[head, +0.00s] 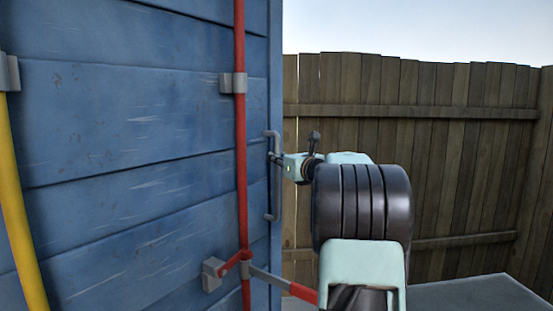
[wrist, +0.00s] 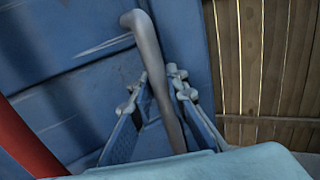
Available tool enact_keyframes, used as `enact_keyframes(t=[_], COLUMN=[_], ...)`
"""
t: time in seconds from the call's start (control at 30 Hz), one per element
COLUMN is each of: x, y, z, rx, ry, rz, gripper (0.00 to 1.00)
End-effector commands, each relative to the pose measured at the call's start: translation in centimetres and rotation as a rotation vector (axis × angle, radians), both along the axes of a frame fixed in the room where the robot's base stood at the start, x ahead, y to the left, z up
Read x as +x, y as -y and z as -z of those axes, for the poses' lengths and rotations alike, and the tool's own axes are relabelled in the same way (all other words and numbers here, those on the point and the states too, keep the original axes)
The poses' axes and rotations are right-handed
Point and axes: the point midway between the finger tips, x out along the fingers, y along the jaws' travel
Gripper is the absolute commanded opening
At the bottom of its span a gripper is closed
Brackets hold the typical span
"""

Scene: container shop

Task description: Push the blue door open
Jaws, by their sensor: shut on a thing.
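The blue door (head: 130,130) fills the left of the head view, with its planked face seen at an angle. A grey bar handle (head: 274,205) stands upright near its right edge. My gripper (head: 275,157) is at the handle's upper half, reaching in from the right. In the wrist view the handle (wrist: 147,45) runs down between the two fingers of my gripper (wrist: 160,95), which are closed around it. The blue door (wrist: 75,85) lies behind. The lower end of the handle is hidden behind my gripper in the wrist view.
A red locking rod (head: 240,130) with grey brackets runs down the door, with a lever (head: 270,279) sticking out low to the right. A yellow rod (head: 18,220) is at the far left. A wooden fence (head: 450,140) stands behind on the right.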

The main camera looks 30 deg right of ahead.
Motion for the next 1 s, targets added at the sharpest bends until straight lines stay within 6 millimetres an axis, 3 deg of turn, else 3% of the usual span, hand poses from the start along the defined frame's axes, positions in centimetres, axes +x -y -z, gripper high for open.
enact_keyframes(t=[0.57,0.6,0.7,1.0], x=[0.10,0.10,0.10,0.05], y=[0.19,0.19,0.16,0.09], z=[0.08,0.08,0.08,0.07], rx=[0.000,0.000,0.000,0.000], ry=[-0.002,-0.002,-0.001,-0.001], rz=[0.008,0.008,0.008,0.006], gripper=[0.00,0.18,0.29,0.30])
